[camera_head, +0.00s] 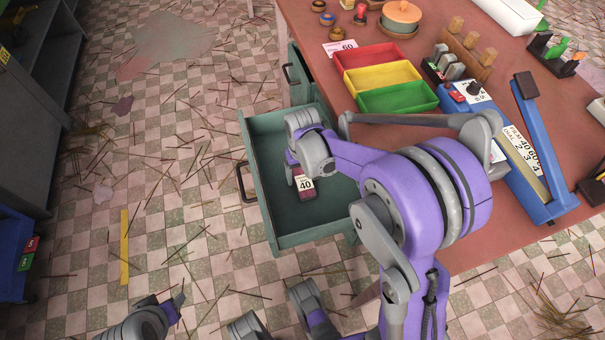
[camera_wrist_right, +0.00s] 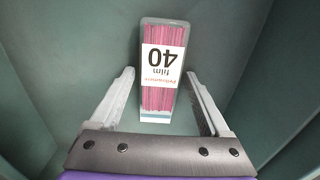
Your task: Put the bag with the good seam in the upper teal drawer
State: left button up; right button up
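A clear bag of pink sticks (camera_wrist_right: 160,97) with a white label reading "40" and "film" lies on the floor of an open teal drawer (camera_head: 262,122). In the head view the bag (camera_head: 305,187) shows inside the drawer, partly behind my right gripper. My right gripper (camera_wrist_right: 163,100) reaches down into the drawer. Its fingers stand apart on both sides of the bag's near end, with gaps between them and the bag. My left gripper (camera_head: 172,308) is low over the floor at the bottom left, and its finger opening is unclear. The bag's seam cannot be judged.
Another teal drawer front (camera_head: 298,75) is beside the open drawer, under the table (camera_head: 300,20). Red (camera_head: 370,56), yellow (camera_head: 382,77) and green (camera_head: 398,97) trays stand on the table, with a blue sealer (camera_head: 535,160) at right. Incense sticks litter the tiled floor.

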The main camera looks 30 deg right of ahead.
aim_at(303, 178)
jog(key=shift+o, duration=0.6)
jog(key=shift+r, duration=0.3)
notch_tip(303, 178, up, 11)
jog(key=p, duration=0.3)
jog(key=s+a+r+n+t, duration=0.1)
jog(key=s+a+t, duration=0.3)
jog(key=s, duration=1.3)
jog(key=a+n, duration=0.1)
jog(key=a, duration=0.1)
jog(key=shift+s+a+n+t, duration=0.3)
jog(key=shift+a+t, duration=0.1)
jog(key=shift+s, duration=0.1)
